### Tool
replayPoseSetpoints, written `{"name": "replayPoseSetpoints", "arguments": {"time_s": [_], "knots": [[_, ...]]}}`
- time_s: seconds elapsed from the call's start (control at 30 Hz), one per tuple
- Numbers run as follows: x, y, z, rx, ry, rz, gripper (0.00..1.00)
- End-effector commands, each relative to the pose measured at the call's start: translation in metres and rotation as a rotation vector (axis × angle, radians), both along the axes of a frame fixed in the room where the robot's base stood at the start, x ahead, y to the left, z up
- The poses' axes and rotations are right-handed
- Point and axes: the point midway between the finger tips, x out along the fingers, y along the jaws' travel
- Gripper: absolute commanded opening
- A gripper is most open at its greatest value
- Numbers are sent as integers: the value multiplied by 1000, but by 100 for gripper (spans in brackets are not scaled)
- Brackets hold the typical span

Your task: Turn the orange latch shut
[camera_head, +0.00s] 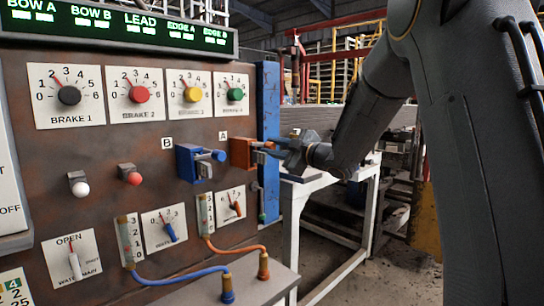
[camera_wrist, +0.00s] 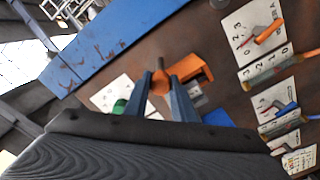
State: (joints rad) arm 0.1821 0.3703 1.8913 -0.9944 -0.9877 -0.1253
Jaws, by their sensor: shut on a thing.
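The orange latch (camera_head: 243,154) is on the brown panel under the label A, near the panel's right edge. In the wrist view its orange block (camera_wrist: 194,70) lies just right of my fingers, and its round orange knob with a dark stem (camera_wrist: 160,80) lies between the fingertips. My gripper (camera_head: 276,149) reaches in from the right in the head view and is shut on the latch's knob. It also shows in the wrist view (camera_wrist: 161,85). In the head view the fingers partly hide the knob.
The blue latch (camera_head: 193,162) labelled B stands left of the orange one. A blue upright (camera_head: 268,110) edges the panel behind my gripper. Brake dials (camera_head: 235,94) sit above; gauges and hoses (camera_head: 240,249) lie below. A white table (camera_head: 330,190) stands right of the panel.

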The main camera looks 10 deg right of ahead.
Motion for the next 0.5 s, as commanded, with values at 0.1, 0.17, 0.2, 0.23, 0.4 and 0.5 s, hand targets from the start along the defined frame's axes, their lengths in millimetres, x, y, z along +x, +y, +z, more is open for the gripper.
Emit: {"name": "replayPoseSetpoints", "arguments": {"time_s": [0.1, 0.17, 0.2, 0.23, 0.4, 0.5], "knots": [[0, 1, 2, -52, -44, 2, 1], [0, 1, 2, -74, -58, 2, 1], [0, 1, 2, -87, -67, 2, 1], [0, 1, 2, -95, -72, 2, 1], [0, 1, 3, -128, -94, 2, 1], [0, 1, 3, -137, -99, 2, 1]]}}
